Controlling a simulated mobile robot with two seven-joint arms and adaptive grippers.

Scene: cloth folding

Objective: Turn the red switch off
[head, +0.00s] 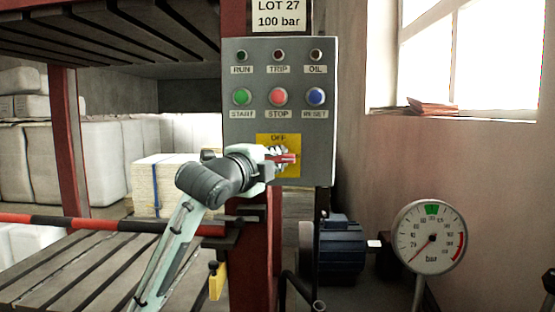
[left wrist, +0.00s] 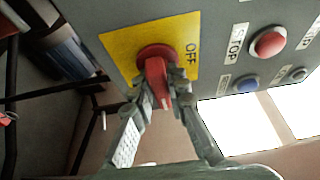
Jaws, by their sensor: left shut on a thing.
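The red switch (head: 288,159) is on a yellow plate (head: 292,141) low on the grey control panel, with the word OFF above it. In the head view its red handle lies roughly level, across rather than up toward OFF. In the left wrist view the red switch (left wrist: 156,70) has a round base on the yellow plate (left wrist: 118,48). My left gripper (head: 279,158) reaches the switch from the left. Its fingers are shut on the handle, one on each side, as the left wrist view shows (left wrist: 162,88). They partly hide the switch in the head view. My right gripper is out of view.
Green START (head: 242,96), red STOP (head: 278,96) and blue RESET (head: 316,96) buttons sit above the switch. A red rack post (head: 236,20) and a striped bar (head: 100,224) are at left. A gauge (head: 429,238) and blue motor (head: 340,245) stand lower right.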

